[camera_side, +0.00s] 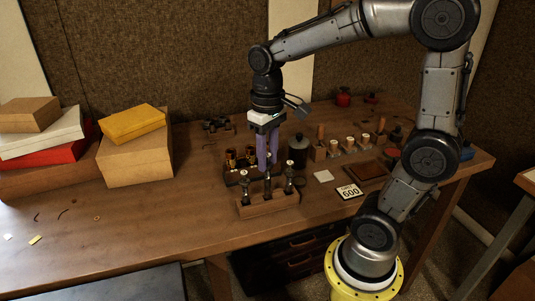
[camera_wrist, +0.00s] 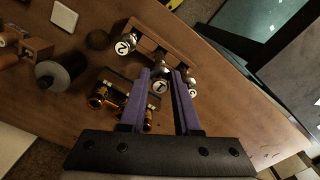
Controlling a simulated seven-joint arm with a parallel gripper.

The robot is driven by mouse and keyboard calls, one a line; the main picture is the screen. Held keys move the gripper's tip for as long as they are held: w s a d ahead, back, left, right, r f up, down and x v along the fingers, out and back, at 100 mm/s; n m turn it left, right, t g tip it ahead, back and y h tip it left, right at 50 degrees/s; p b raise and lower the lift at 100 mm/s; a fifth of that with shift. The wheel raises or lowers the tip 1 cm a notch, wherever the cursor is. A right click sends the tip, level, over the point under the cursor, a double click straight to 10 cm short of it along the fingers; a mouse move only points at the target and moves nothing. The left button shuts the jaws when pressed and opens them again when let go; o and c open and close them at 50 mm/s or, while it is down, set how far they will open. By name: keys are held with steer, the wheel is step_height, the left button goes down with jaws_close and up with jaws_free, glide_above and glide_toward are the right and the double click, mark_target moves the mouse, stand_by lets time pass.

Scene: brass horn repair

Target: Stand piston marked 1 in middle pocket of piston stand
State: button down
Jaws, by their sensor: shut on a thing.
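The piston stand (camera_side: 268,209) is a wooden block on the bench; it also shows in the wrist view (camera_wrist: 152,33). My gripper (camera_side: 267,167) points down over its middle, with purple fingers shut on the piston marked 1 (camera_wrist: 160,87). In the side view that piston (camera_side: 267,186) is upright in line with the middle pocket. I cannot tell whether its lower end is seated in the pocket or just above it. The piston marked 2 (camera_wrist: 126,45) stands at one end of the stand. Another piston (camera_side: 289,181), its mark unclear, stands at the other end.
Behind the stand is a dark holder with brass-coloured parts (camera_wrist: 106,97). A dark bottle (camera_side: 298,150), wooden blocks with tools, and a card marked 600 (camera_side: 349,191) lie to the right. Boxes (camera_side: 135,152) are stacked at left. The bench between boxes and stand is mostly clear.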

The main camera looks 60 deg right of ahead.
steer(key=shift+f, duration=1.7)
steer(key=c, duration=0.5)
jaws_free()
steer(key=shift+c, duration=0.2)
steer(key=shift+o, duration=0.2)
steer(key=shift+o, duration=1.4)
steer(key=shift+r, duration=3.5)
